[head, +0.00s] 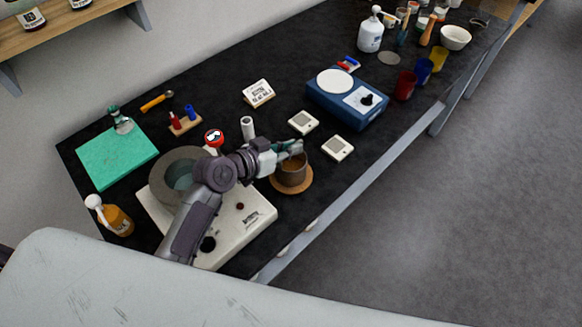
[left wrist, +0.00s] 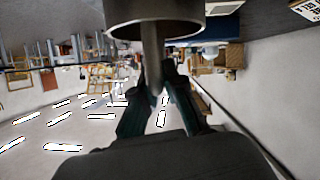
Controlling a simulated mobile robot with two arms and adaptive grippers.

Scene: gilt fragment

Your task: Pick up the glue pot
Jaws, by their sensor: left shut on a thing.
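The glue pot (head: 293,175) is a small dark round pot with brown content, seen at the round wooden coaster (head: 277,187) near the table's front edge. My left gripper (head: 291,149) reaches in from the left to the pot's far side and is shut on it. In the left wrist view, the gripper's two fingers (left wrist: 156,88) close on a narrow grey part that runs to the pot (left wrist: 150,14) at the top. The pot looks upright. I cannot tell whether it touches the coaster. My right gripper is not in view.
A white appliance with a grey ring (head: 254,212) stands left of the pot, under my arm. Two small white-framed squares (head: 338,148) and a blue scale (head: 371,113) lie to the right. A white cylinder (head: 247,128) stands behind.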

